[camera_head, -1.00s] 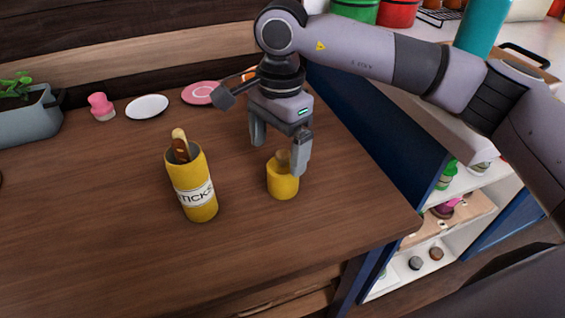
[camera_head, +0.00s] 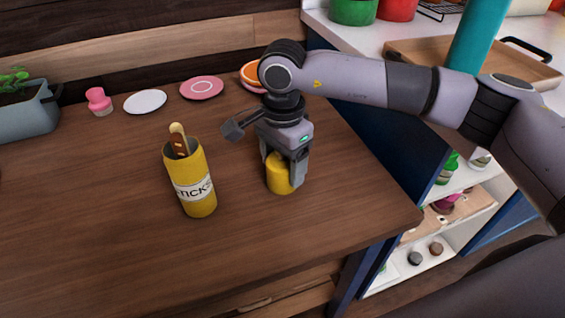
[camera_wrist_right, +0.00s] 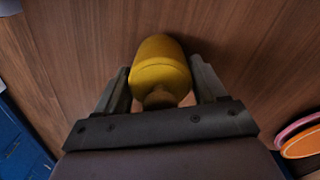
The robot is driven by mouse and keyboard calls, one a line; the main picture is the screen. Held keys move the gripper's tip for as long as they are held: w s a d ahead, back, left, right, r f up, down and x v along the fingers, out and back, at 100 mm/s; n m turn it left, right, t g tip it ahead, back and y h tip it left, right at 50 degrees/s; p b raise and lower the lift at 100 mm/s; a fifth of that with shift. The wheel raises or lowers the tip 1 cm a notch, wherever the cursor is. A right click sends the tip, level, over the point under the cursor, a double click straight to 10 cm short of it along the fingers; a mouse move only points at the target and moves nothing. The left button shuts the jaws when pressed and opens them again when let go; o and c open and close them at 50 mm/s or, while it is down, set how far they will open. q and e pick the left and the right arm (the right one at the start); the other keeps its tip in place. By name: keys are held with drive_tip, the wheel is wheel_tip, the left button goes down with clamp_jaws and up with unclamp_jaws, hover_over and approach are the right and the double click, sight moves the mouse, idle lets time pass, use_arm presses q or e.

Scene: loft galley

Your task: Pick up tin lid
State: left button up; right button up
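The tin lid (camera_head: 279,176) is a yellow cylinder standing on the wooden counter. Its small knob (camera_wrist_right: 159,98) shows in the wrist view, on the end facing the gripper. My right gripper (camera_head: 283,172) is above it, with one finger on each side. The lid rests on the counter. A tall yellow tin (camera_head: 194,184) labelled "STICKS" stands open to the left, with sticks poking out. My left gripper is not in view.
A pink plate (camera_head: 202,88), a white plate (camera_head: 145,102) and a pink stamp-like object (camera_head: 99,101) sit at the back, with a planter (camera_head: 27,112) at far left. An orange item (camera_head: 252,75) is behind my right arm. The counter's front is clear.

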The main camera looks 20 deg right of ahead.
drive_tip(key=c, duration=0.5)
drive_tip(key=shift+r, duration=0.1)
